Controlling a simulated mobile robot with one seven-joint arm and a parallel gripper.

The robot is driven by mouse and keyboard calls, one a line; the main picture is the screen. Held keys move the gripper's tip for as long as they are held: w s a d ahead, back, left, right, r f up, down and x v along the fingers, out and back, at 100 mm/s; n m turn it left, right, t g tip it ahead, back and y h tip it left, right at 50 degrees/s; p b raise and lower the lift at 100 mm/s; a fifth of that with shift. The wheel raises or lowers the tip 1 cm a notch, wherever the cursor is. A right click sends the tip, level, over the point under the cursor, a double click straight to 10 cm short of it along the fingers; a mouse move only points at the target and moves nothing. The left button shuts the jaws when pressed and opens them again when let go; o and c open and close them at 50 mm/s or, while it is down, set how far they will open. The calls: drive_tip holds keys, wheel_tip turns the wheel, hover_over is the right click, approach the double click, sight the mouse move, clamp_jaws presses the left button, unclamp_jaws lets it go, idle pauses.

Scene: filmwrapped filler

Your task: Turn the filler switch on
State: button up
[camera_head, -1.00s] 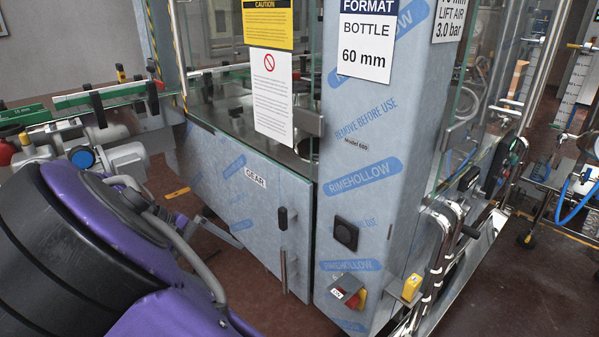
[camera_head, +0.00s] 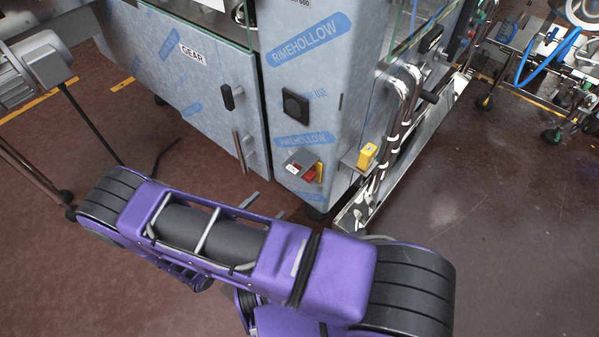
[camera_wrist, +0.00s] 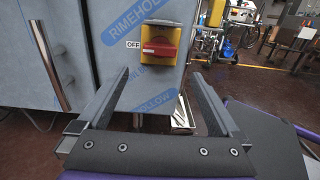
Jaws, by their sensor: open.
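The filler switch (camera_head: 307,173) is a red handle on a yellow plate, low on the film-wrapped front of the machine. In the wrist view the switch (camera_wrist: 160,48) is face on, with its red handle lying horizontal and a white label reading OFF at its left. My gripper (camera_wrist: 159,75) is open, its two grey fingers pointing toward the panel on either side below the switch. Nothing is between the fingers, and they do not appear to touch the switch. In the head view my purple arm hides most of the gripper; only grey finger tips show below the switch.
A black square fitting (camera_head: 296,107) sits above the switch. A yellow box (camera_head: 367,156) is on a bracket to its right, near bent metal pipes (camera_head: 402,105). The GEAR door (camera_head: 192,75) with its vertical handle (camera_head: 239,150) is at the left. Open floor (camera_head: 480,220) lies right.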

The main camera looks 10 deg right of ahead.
drive_tip(key=x, duration=1.4)
drive_tip(key=shift+w+d, duration=0.2)
drive_tip(key=shift+d, duration=0.05)
drive_tip(key=c, duration=1)
drive_tip(key=shift+m, duration=0.4)
drive_tip(key=shift+s+d+f+m+b, duration=0.15)
drive_tip(key=shift+m+b, duration=0.4)
drive_tip(key=shift+m, duration=3.7)
drive_tip(key=shift+s+a+f+m+b, duration=0.15)
drive_tip(key=shift+m+b, duration=0.35)
drive_tip(key=shift+m, duration=3.75)
drive_tip(key=shift+d, duration=0.1)
